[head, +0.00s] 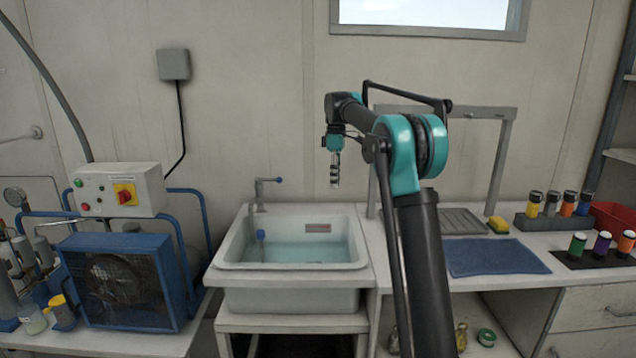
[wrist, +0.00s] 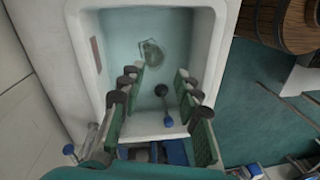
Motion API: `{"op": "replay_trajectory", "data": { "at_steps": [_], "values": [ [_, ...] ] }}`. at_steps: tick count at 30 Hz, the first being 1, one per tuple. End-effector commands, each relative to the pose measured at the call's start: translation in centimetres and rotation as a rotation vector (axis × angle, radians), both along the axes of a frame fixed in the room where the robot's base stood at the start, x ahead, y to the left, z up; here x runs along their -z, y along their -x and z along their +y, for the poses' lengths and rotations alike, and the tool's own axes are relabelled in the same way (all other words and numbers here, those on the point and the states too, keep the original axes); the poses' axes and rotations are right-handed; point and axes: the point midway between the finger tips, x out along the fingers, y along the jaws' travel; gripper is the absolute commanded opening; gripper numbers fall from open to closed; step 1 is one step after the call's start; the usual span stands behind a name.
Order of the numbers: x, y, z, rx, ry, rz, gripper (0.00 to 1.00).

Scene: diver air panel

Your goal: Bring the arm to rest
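My arm is raised in the head view, with its teal elbow bent at the centre right. My gripper (head: 335,184) hangs fingers down above the right side of the white sink (head: 226,248). In the wrist view my gripper (wrist: 160,100) has its two green-padded fingers spread wide apart, with nothing between the pads. The sink (wrist: 214,45) lies below the fingers and holds water. A clear or greyish object (wrist: 151,52) lies in the water; I cannot tell what it is.
A blue-handled piece (head: 261,236) stands in the sink, beside the tap (head: 268,181). A blue compressor unit (head: 128,285) stands at the left. At the right are a blue cloth (head: 495,258), a yellow sponge (head: 498,225), a grey frame (head: 501,165) and several coloured jars (head: 577,246).

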Motion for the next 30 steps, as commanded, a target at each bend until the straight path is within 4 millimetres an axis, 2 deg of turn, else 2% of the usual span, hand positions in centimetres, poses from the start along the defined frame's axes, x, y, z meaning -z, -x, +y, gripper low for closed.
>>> {"op": "replay_trajectory", "data": {
  "at_steps": [5,14,23,30],
  "values": [
    [1.5,2.6,-1.9,0.138,0.005,-0.046,0.33],
    [6.6,10.7,-6.1,0.483,-0.002,-0.157,0.33],
    [13.4,21.4,-9.7,0.832,-0.04,-0.261,0.33],
    [19.9,31.3,-11.9,1.105,-0.093,-0.334,0.33]
  ]
}}
